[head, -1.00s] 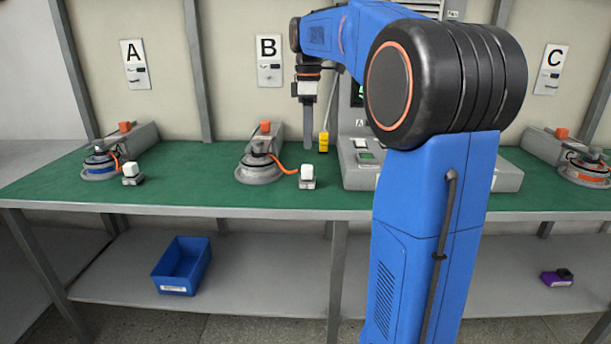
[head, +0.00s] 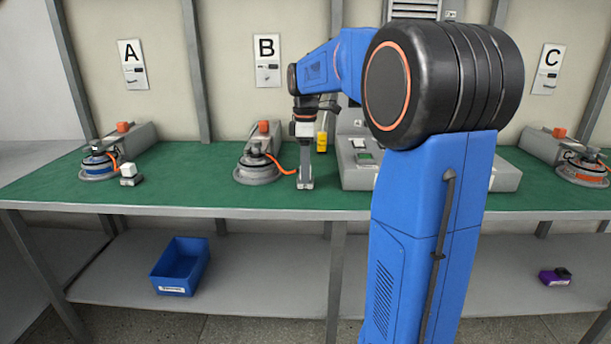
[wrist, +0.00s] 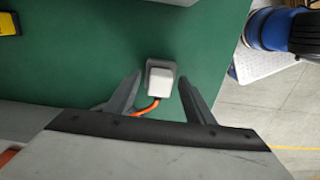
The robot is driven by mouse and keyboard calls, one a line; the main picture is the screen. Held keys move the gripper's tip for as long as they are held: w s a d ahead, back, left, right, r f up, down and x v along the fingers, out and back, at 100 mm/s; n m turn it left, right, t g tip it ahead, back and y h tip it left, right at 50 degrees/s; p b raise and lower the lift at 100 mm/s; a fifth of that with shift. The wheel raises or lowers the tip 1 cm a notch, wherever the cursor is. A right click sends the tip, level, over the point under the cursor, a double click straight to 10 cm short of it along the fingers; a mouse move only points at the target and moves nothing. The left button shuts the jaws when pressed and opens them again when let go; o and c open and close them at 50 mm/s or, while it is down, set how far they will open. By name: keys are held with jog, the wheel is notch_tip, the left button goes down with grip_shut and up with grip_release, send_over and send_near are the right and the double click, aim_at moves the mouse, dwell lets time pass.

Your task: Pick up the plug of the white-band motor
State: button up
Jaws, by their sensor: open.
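The motor at station B (head: 258,168) sits on the green bench top and looks grey-white, with no coloured band visible. Its orange cable (head: 284,169) runs right toward my gripper (head: 305,185). In the wrist view the white plug (wrist: 160,79) stands on the green top with the orange cable (wrist: 147,108) leaving it. My gripper (wrist: 161,83) is open, its two fingers on either side of the plug, with gaps visible. In the head view the gripper hides most or all of this plug.
Station A's blue-band motor (head: 97,166) and its white plug (head: 128,170) are at left. Station C's orange-band motor (head: 583,173) is at right. A grey tester box (head: 362,178) and a yellow object (head: 321,142) stand close right of my gripper. The bench's front edge is near.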

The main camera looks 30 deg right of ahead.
grip_shut()
